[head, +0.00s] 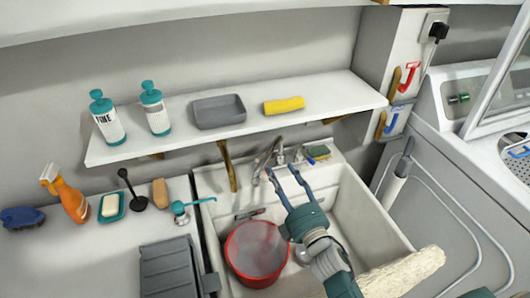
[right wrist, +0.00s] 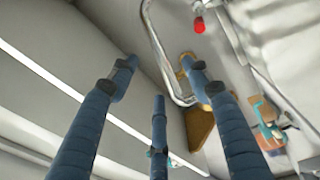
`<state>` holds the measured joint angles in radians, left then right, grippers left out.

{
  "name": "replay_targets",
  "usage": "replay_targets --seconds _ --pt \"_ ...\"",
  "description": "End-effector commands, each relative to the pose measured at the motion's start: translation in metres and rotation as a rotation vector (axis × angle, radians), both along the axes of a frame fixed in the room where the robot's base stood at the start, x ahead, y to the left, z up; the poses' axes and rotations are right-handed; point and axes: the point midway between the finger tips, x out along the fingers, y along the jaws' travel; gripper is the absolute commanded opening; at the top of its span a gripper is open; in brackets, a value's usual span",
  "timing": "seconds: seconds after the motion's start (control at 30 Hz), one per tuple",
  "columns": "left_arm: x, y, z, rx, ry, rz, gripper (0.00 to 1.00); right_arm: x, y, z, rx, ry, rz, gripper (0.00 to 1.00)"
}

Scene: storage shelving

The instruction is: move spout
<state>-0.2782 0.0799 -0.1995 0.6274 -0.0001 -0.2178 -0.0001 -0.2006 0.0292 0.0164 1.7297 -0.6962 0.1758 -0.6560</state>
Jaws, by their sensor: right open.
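The chrome spout (head: 263,157) belongs to the tap at the back of the white sink (head: 384,232). In the right wrist view it is a bent metal tube (right wrist: 152,40) beyond the fingertips. My right gripper (head: 282,170) is open, with its blue fingers reaching over the sink toward the tap. In the right wrist view its fingers (right wrist: 159,66) are spread, and I see nothing held between them. The tube passes near the right-hand fingertip; I cannot tell whether they touch. My left gripper is not in view.
A red basin (head: 231,262) stands in the sink below my right gripper. A white shelf (head: 345,98) with bottles, a grey tray (head: 219,111) and a yellow cloth (head: 284,105) hangs above.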

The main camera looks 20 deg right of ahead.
Motion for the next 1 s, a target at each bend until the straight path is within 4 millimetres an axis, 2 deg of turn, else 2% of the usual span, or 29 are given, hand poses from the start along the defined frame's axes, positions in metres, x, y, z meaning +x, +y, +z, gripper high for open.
replay_targets --seconds 0.2,0.33,0.47,0.6,0.77,0.97,1.0 --pt "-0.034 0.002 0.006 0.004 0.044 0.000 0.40 0.036 0.004 0.007 0.004 -0.003 0.000 0.48" --pt "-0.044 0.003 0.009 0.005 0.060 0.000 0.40 0.061 0.007 0.009 0.005 -0.002 -0.001 0.48" --pt "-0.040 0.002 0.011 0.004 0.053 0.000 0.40 0.082 0.008 0.010 0.004 0.000 -0.002 0.48" --pt "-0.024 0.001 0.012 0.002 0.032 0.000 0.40 0.096 0.010 0.010 0.004 0.001 -0.002 0.48" --pt "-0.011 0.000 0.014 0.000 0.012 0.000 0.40 0.101 0.010 0.010 0.005 0.001 -0.002 0.48" --pt "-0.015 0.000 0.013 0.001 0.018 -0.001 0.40 0.101 0.010 0.010 0.005 0.001 -0.002 0.48" --pt "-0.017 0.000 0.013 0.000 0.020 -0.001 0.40 0.101 0.010 0.010 0.005 0.001 -0.002 0.44"
